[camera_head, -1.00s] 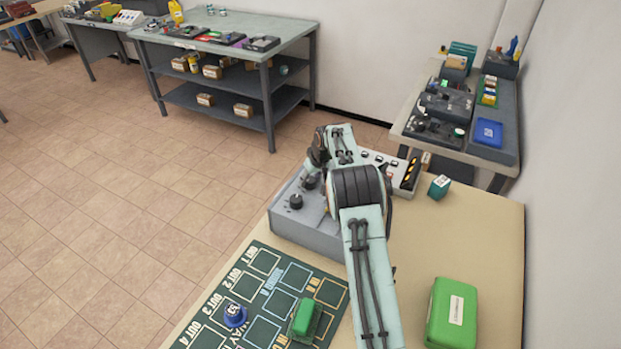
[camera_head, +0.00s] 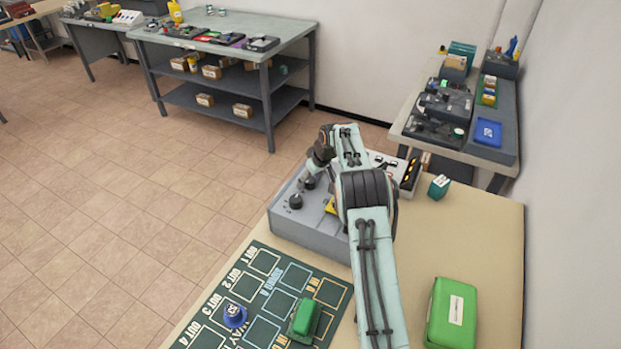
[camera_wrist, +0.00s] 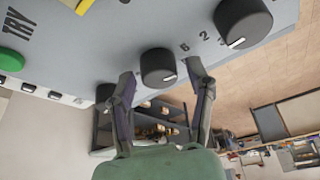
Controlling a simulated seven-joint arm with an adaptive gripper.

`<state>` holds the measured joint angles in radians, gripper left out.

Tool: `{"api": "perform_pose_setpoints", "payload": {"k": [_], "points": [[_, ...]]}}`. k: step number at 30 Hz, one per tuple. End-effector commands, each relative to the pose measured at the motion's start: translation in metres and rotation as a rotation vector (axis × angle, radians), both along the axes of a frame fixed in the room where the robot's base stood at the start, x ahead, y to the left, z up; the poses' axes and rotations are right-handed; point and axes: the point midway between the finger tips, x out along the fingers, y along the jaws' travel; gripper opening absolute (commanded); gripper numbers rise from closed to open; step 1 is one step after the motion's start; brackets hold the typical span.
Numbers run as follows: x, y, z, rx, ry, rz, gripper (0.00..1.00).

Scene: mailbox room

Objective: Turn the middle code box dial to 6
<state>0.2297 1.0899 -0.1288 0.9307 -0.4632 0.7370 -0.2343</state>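The grey code box (camera_head: 310,236) stands on the tan table, with black dials along its left side. The near dial (camera_head: 295,201) and the middle dial (camera_head: 309,182) show in the head view; my arm covers the far one. In the wrist view the middle dial (camera_wrist: 158,66) is at the centre, its white mark toward the lower right. My gripper (camera_wrist: 162,78) is open, with one finger on each side of this dial; contact cannot be told. Another dial (camera_wrist: 243,22) is at the upper right, and a third (camera_wrist: 105,93) is partly behind the left finger. Small printed digits lie between dials.
The wrist view also shows a green button (camera_wrist: 10,60) beside the word TRY. A green box (camera_head: 452,314), a small teal cube (camera_head: 439,187) and a dark green mat (camera_head: 262,312) with several items lie around the code box. The table's right side is mostly clear.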

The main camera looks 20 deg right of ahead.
Motion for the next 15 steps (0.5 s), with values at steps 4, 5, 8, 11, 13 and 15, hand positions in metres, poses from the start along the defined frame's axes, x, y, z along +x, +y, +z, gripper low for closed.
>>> {"api": "perform_pose_setpoints", "payload": {"k": [4, 5, 8, 11, 13, 15], "points": [[0.0, 0.0, 0.001, 0.0, 0.0, 0.0, 0.62], [0.0, 0.0, 0.001, -0.001, 0.0, 0.0, 0.62], [0.0, 0.0, 0.001, -0.001, -0.001, 0.0, 0.62], [-0.001, -0.001, 0.006, -0.001, -0.003, -0.001, 0.62], [-0.004, -0.002, 0.015, -0.001, -0.003, -0.001, 0.62], [-0.009, -0.004, 0.028, -0.001, -0.005, -0.001, 0.62]]}}
